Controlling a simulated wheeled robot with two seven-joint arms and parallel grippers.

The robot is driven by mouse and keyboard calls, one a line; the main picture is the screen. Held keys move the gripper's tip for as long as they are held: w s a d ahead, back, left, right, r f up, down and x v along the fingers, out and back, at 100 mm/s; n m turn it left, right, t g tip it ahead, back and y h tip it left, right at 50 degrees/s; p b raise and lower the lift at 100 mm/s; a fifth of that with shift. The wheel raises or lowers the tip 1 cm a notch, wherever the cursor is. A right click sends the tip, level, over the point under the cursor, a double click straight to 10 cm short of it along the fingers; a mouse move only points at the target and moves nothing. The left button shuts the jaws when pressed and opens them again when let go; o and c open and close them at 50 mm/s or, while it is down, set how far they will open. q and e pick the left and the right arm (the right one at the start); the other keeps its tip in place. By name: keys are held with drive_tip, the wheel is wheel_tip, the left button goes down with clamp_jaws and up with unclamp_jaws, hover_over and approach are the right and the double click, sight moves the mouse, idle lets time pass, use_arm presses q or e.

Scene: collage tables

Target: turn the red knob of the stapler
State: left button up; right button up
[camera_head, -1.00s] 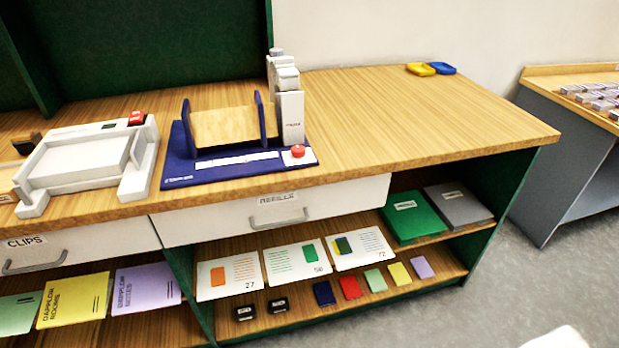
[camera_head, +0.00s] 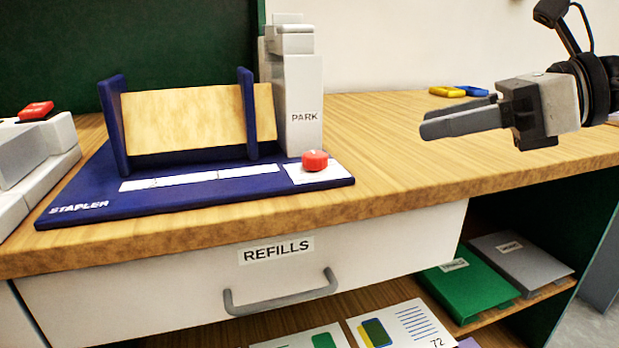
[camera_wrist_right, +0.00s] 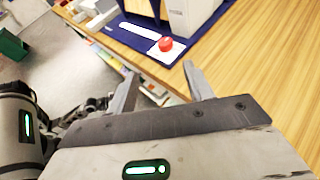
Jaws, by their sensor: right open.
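The stapler has a dark blue base (camera_head: 84,213) on the wooden counter, with a tilted wooden plate between two blue uprights and a white column marked PARK (camera_head: 302,100). Its red knob (camera_head: 314,160) sits on a white patch at the base's front right corner. The knob also shows in the right wrist view (camera_wrist_right: 166,44), beyond the fingers. My right gripper (camera_head: 460,118) is open and empty, above the counter to the right of the knob and apart from it. It also shows in the right wrist view (camera_wrist_right: 160,88). My left gripper is not in view.
The counter (camera_head: 400,150) is clear right of the stapler. A white device with a red part (camera_head: 36,110) stands at the left. A drawer marked REFILLS (camera_head: 380,250) is shut below. Yellow and blue dishes (camera_head: 447,91) lie at the back.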

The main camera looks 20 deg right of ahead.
drive_tip(key=p, duration=0.7)
approach(317, 155)
drive_tip(key=shift+h, duration=0.3)
drive_tip(key=x, duration=0.7)
drive_tip(key=shift+w+a, duration=0.25)
drive_tip(key=shift+a, duration=0.15)
drive_tip(key=shift+w+a+f, duration=0.15)
drive_tip(key=shift+w+a, duration=0.15)
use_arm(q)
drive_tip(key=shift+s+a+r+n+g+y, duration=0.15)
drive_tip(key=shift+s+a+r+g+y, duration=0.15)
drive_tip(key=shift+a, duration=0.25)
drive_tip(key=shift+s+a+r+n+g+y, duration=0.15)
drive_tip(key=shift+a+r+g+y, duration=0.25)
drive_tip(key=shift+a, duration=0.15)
use_arm(e)
drive_tip(key=c, duration=1)
drive_tip(key=shift+o, duration=0.2)
